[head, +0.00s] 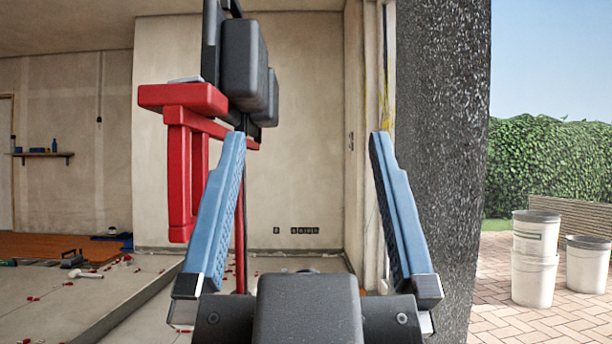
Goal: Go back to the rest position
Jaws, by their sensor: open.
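My gripper (308,140) is in the head view, with two blue ridged fingers spread wide apart. It is open and nothing is between the fingers. Its dark grey body fills the bottom middle of the picture. Behind the left finger stands a red frame (184,97) with dark grey padded blocks (243,65) at its top; I cannot tell what it is. The left finger overlaps part of the red frame in the picture, and I cannot tell how far apart they are.
The tiled floor (130,290) at left carries several small red pieces and a white-headed mallet (85,274). A dark rough wall edge (440,150) stands close at right. White buckets (534,280) stand outside on paving. A small shelf (40,154) hangs on the far left wall.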

